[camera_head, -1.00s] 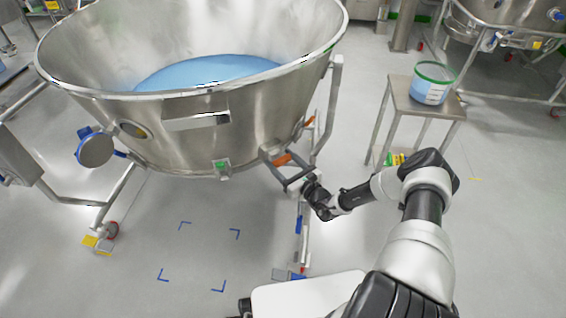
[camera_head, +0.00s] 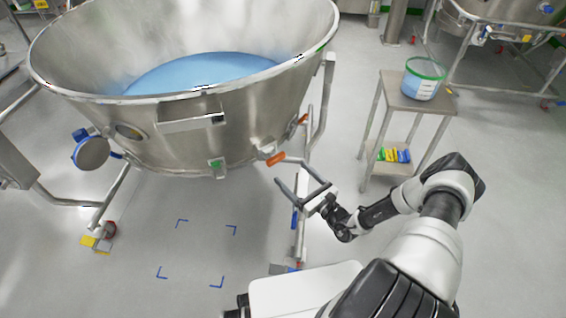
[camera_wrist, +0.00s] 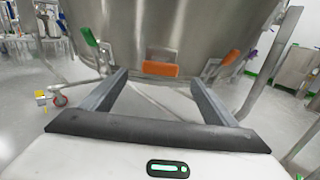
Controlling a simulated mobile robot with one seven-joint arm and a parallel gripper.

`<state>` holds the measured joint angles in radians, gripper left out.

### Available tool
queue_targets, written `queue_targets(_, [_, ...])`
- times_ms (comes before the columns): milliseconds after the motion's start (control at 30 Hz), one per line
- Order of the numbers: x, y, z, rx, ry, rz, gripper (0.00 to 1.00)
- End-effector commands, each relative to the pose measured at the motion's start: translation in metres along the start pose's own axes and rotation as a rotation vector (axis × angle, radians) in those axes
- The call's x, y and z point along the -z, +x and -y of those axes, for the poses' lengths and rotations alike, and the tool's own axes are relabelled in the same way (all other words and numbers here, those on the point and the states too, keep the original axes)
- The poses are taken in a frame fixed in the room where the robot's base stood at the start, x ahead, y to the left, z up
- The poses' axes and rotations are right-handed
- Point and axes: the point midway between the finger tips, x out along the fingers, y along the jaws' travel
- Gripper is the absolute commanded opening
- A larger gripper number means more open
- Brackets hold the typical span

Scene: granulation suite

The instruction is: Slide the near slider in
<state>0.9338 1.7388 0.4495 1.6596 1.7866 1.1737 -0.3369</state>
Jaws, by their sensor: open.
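The near slider seems to be the orange handle (camera_head: 275,159) low on the front right of the steel bowl (camera_head: 170,135). In the wrist view the orange handle (camera_wrist: 160,69) is at the top middle, below the bowl wall. My gripper (camera_head: 291,173) is open and empty, just right of and below the handle in the head view. In the wrist view its two fingers (camera_wrist: 158,77) point at the handle, one on each side in the picture, with a gap before it. How far the slider is pushed in is not clear.
A second orange handle (camera_head: 303,119) sits further round the bowl, near a frame leg (camera_head: 325,110). A steel stand (camera_head: 412,98) with a green-rimmed tub (camera_head: 424,78) is at right. The floor below is mostly clear.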

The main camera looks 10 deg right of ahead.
Motion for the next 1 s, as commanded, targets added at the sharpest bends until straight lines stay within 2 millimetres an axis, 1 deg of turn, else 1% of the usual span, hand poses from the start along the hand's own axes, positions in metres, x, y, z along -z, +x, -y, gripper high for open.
queue_targets(33, [-0.002, -0.013, 0.001, 0.004, 0.002, -0.002, 0.81])
queue_targets(100, [-0.001, -0.027, 0.001, 0.002, 0.001, -0.001, 0.81])
queue_targets(200, [-0.001, -0.044, 0.000, 0.001, 0.000, -0.001, 0.81])
queue_targets(333, [-0.001, -0.057, 0.000, 0.001, 0.000, 0.001, 0.81])
queue_targets(500, [0.000, -0.063, 0.000, -0.001, 0.000, 0.000, 0.81])
queue_targets(1000, [-0.002, -0.062, 0.000, -0.007, -0.005, 0.001, 0.81])
